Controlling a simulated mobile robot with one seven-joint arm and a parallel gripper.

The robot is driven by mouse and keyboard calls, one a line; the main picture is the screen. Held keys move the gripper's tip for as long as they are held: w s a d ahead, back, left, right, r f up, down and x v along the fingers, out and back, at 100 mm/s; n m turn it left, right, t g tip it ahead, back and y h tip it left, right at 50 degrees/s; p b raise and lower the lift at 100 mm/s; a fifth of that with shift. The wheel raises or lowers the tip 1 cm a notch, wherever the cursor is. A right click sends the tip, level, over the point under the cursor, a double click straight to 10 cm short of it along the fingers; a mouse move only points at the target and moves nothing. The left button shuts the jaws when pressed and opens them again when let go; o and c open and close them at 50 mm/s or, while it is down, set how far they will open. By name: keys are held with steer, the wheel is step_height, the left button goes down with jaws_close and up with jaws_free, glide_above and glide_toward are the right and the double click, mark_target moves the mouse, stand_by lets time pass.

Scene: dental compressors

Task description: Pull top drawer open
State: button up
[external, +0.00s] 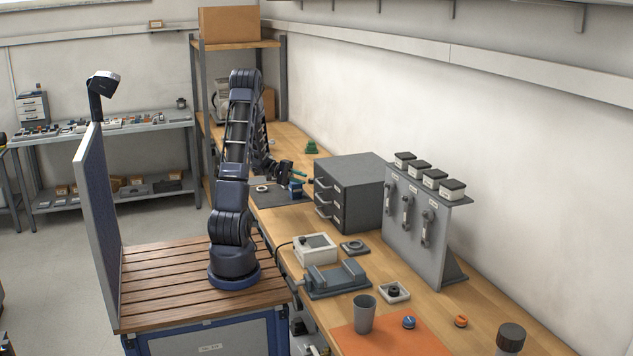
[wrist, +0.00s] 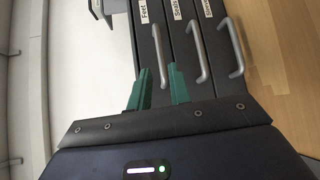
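The grey drawer cabinet (external: 358,180) stands on the bench with three handled drawers facing my arm. In the wrist view it appears turned sideways, with the top drawer, labelled "Feet" (wrist: 143,12), at the left. The top drawer's grey handle (wrist: 160,50) lies in line with the space between my green fingertips. My gripper (wrist: 160,78) is open, its fingers apart. In the external view my gripper (external: 304,177) is at the cabinet front, close to the top handle (external: 322,183). I cannot tell whether the fingers touch it. All drawers look closed.
Right of the cabinet stands a grey panel (external: 418,235) with black-lidded containers on top. A white box (external: 315,248) and a grey vise (external: 337,278) sit nearer on the bench. A dark mat (external: 283,195) with small parts lies beside my gripper.

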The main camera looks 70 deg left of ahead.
mark_target(320, 184)
steer(key=x, duration=1)
steer(key=shift+s, duration=0.1)
jaws_close()
